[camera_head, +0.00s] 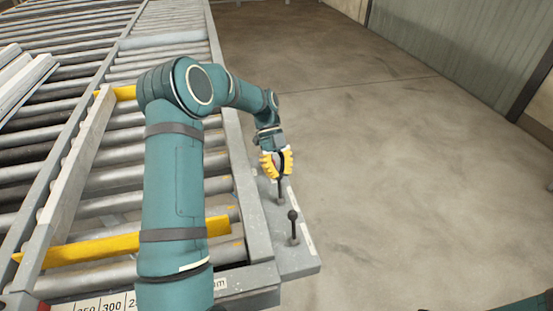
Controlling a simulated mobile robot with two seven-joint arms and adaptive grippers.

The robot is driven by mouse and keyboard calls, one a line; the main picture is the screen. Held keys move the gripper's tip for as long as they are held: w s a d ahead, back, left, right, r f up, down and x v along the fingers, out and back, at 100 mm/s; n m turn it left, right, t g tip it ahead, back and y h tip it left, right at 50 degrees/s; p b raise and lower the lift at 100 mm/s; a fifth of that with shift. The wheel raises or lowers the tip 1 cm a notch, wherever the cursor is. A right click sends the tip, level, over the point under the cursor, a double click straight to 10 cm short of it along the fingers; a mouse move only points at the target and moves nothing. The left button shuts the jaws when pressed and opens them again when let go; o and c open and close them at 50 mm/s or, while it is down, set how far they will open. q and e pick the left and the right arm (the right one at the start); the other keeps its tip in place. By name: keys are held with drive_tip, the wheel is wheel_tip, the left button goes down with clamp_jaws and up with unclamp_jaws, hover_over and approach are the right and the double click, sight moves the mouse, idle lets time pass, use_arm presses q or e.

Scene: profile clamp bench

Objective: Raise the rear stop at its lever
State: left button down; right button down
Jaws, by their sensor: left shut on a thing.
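My left gripper (277,165), with yellow fingers, is shut around the top of the farther lever (280,192) on the grey plate at the right side of the roller bench. The fingers hide the lever's knob; its lower shaft shows below them. The rear stop (124,93), a yellow bar, shows at the far left of my arm; the rest of it is hidden behind the arm. I cannot tell its height. My right gripper is not in view.
A nearer lever (294,228) with a black ball knob stands upright just in front of the held one. A nearer yellow bar (90,249) crosses the rollers. Pale profiles (22,82) lie at the left. Open floor (400,180) lies to the right.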

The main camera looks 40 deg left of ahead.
use_arm(q)
drive_tip(key=v, duration=1.1)
drive_tip(key=shift+a+r, duration=0.15)
drive_tip(key=shift+r, duration=0.05)
drive_tip(key=shift+w, duration=0.1)
